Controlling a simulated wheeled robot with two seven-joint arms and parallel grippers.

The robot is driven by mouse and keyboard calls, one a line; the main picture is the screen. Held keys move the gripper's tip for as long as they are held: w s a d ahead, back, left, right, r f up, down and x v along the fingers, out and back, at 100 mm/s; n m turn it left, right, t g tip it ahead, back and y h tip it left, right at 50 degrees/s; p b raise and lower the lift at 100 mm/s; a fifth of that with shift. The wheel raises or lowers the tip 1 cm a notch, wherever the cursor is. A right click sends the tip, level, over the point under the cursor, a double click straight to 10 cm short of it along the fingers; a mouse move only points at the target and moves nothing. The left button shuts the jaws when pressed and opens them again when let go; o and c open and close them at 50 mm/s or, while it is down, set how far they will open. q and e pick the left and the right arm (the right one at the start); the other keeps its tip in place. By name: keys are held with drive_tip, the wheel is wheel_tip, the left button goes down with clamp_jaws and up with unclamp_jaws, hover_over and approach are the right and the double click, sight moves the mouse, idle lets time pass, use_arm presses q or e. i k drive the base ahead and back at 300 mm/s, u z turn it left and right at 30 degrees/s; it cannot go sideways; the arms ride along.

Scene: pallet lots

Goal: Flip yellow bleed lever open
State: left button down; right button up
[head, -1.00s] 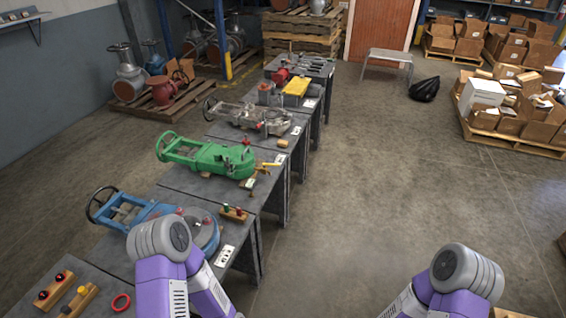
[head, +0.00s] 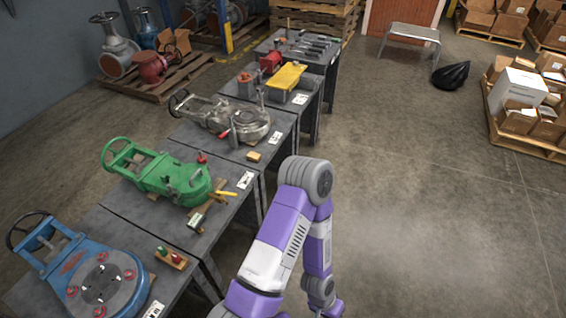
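The green valve (head: 165,175) lies on a dark table in the left half of the head view, its handwheel toward the left. A small yellow lever (head: 227,193) sticks out sideways at its right end, beside a wooden block. Whether the lever stands open or shut is too small to tell. One of my purple arms rises at the lower middle, right of the tables. Neither of my grippers shows in the head view.
A blue valve (head: 85,270) lies on the nearer table, with a wooden block of buttons (head: 172,257) beside it. A grey valve (head: 225,115) and a yellow-topped part (head: 286,76) are on farther tables.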

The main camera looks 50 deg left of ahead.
sight(218, 193)
drive_tip(key=u, duration=0.65)
drive_tip(key=i, duration=1.15)
drive_tip(key=u, duration=1.1)
drive_tip(key=i, duration=0.2)
drive_tip(key=u, duration=0.35)
